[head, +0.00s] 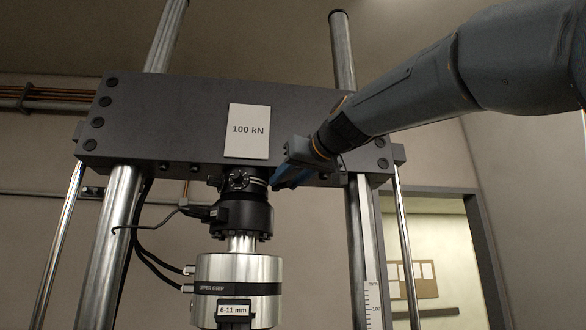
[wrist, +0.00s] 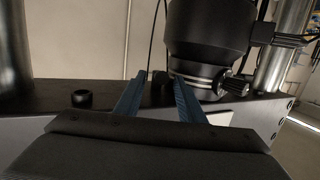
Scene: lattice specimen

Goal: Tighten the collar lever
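A ringed collar (head: 257,182) sits under the grey crosshead, with a dark knob (head: 239,180) on its front. In the wrist view the pale rings of the collar (wrist: 197,82) lie right of the fingers, and the knob (wrist: 236,86) is further right. My gripper (head: 277,186) is beside the collar's right side in the head view. Its two blue fingers are apart in the wrist view (wrist: 158,78). A small dark piece (wrist: 161,77) shows between the fingertips, possibly the lever's end; contact cannot be told. Most of the lever is hidden or unclear.
The crosshead (head: 180,122) bears a "100 kN" plate (head: 249,131). A black flange (head: 243,216) and the silver upper grip (head: 215,268) hang below. Steel columns (head: 110,235) stand at both sides.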

